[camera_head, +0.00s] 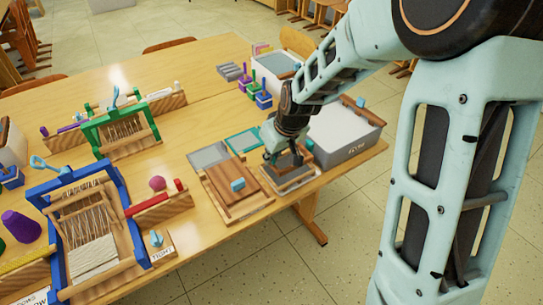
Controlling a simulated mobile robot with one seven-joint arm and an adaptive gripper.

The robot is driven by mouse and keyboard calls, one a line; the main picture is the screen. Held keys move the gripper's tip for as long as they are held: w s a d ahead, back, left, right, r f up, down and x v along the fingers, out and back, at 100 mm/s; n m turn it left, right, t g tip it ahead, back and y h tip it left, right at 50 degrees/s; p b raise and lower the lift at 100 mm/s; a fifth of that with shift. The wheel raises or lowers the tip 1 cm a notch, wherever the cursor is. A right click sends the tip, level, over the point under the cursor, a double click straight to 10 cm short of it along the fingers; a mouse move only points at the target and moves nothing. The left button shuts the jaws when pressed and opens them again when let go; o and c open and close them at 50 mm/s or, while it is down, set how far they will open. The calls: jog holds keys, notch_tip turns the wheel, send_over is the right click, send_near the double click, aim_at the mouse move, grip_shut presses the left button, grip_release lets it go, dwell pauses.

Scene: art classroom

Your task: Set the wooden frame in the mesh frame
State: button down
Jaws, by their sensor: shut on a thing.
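My gripper (284,157) reaches down over the right end of the table and is shut on a small part just above a light wooden-edged frame with a grey mesh surface (289,181). This mesh frame lies flat near the table's front edge. A darker frame-like piece, seemingly the wooden frame, shows under my fingers on or just above the mesh. My gripper hides much of it, and I cannot tell whether it touches the mesh or sits fully inside the edges.
A brown wooden board with a blue knob (238,185) lies close on the left. Grey (209,154) and green (243,140) sheets lie behind. A grey tub (345,137) stands close on the right. Looms (96,230) fill the table's left part.

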jog(key=shift+f, duration=0.3)
dwell(0.4)
jog(key=shift+f+b, duration=0.35)
jog(key=shift+b, duration=0.15)
jog(key=shift+f, duration=0.15)
dwell(0.7)
jog(key=shift+f+b, duration=0.65)
jog(key=shift+b, duration=0.05)
jog(key=shift+f+b, duration=0.55)
jog(key=shift+f, duration=0.05)
dwell(0.7)
dwell(0.4)
jog(key=c, duration=2)
grip_release()
